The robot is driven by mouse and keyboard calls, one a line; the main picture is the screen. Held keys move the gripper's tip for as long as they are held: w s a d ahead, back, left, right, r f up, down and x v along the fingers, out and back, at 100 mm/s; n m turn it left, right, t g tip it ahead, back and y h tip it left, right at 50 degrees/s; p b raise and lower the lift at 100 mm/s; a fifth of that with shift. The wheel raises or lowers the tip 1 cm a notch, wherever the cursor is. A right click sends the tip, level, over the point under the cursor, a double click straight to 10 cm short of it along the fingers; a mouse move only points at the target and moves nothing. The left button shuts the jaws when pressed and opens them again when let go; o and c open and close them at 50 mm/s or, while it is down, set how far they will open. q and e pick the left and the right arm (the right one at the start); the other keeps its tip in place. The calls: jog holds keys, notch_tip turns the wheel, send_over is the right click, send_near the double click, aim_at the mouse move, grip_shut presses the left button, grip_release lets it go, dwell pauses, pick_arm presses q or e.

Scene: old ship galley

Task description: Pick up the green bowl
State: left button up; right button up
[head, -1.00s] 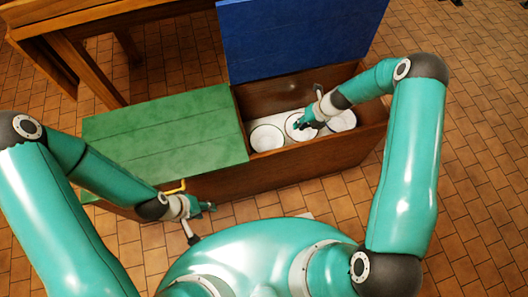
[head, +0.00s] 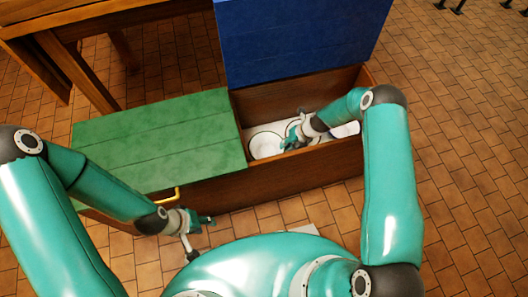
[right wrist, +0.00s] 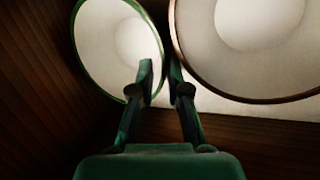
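The green-rimmed bowl (right wrist: 112,45), pale inside, is at the left in the right wrist view. In the head view it appears to be the leftmost bowl (head: 264,147) in the open part of the chest; its rim colour is hard to tell there. My right gripper (right wrist: 160,70) is down among the bowls. Its fingers are apart, with the right edge of the green rim showing between the fingertips; I cannot tell if they touch it. My right gripper (head: 291,138) is at that bowl's right side in the head view. My left gripper (head: 207,220) is empty in front of the chest.
A brown-rimmed bowl (right wrist: 255,40) is close to the right finger. A third bowl (head: 346,130) is at the right, partly hidden by my arm. The wooden chest (head: 270,191) has a raised blue lid (head: 300,40) and a lowered green lid (head: 155,140). A wooden table (head: 65,50) stands behind.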

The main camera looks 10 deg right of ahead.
aim_at(277, 151)
jog(key=b+x, duration=0.1)
jog(key=x, duration=0.4)
jog(key=shift+f+b, duration=0.15)
jog(key=shift+b, duration=0.2)
grip_shut()
